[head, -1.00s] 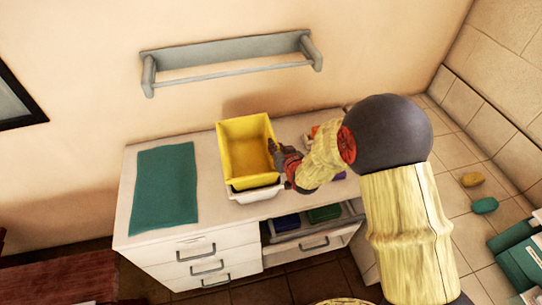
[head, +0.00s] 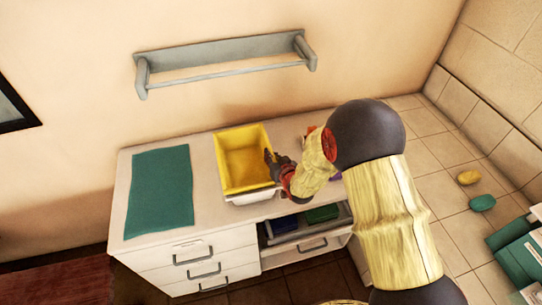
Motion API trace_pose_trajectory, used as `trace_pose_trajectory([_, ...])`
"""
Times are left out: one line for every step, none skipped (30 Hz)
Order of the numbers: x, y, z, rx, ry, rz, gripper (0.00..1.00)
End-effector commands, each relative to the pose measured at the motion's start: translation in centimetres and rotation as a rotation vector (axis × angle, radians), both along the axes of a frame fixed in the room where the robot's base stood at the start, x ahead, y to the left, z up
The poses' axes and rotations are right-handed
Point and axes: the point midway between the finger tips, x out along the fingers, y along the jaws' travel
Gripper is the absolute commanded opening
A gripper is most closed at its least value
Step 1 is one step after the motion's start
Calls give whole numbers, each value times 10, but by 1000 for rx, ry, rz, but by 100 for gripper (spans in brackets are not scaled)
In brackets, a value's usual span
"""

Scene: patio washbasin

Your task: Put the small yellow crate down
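The small yellow crate (head: 243,133) is upright, its open top facing up, over the counter between the green mat and my arm. A white tray (head: 252,198) shows just below its front edge; I cannot tell whether the crate rests in it or hangs slightly above it. My gripper (head: 271,163) is at the crate's right wall, with a dark finger showing on the inner side of the rim. It appears shut on that wall; the other finger is mostly hidden.
The green mat (head: 160,190) lies on the left of the white counter (head: 207,185). An orange and a purple thing are partly hidden behind my arm. A grey rail shelf (head: 225,62) is on the wall above. An open drawer (head: 305,228) holds blue and green things.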

Motion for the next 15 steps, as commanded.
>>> trace_pose_trajectory([0,0,1,0,0,0,14])
trace_pose_trajectory([0,0,1,0,0,0,15])
trace_pose_trajectory([0,0,1,0,-1,0,18])
trace_pose_trajectory([0,0,1,0,-1,0,19])
trace_pose_trajectory([0,0,1,0,-1,0,21])
trace_pose_trajectory([0,0,1,0,-1,0,23])
trace_pose_trajectory([0,0,1,0,-1,0,25])
trace_pose_trajectory([0,0,1,0,-1,0,27])
trace_pose_trajectory([0,0,1,0,-1,0,29])
trace_pose_trajectory([0,0,1,0,-1,0,29])
trace_pose_trajectory([0,0,1,0,-1,0,29])
trace_pose_trajectory([0,0,1,0,-1,0,29])
trace_pose_trajectory([0,0,1,0,-1,0,29])
trace_pose_trajectory([0,0,1,0,0,0,29])
trace_pose_trajectory([0,0,1,0,0,0,29])
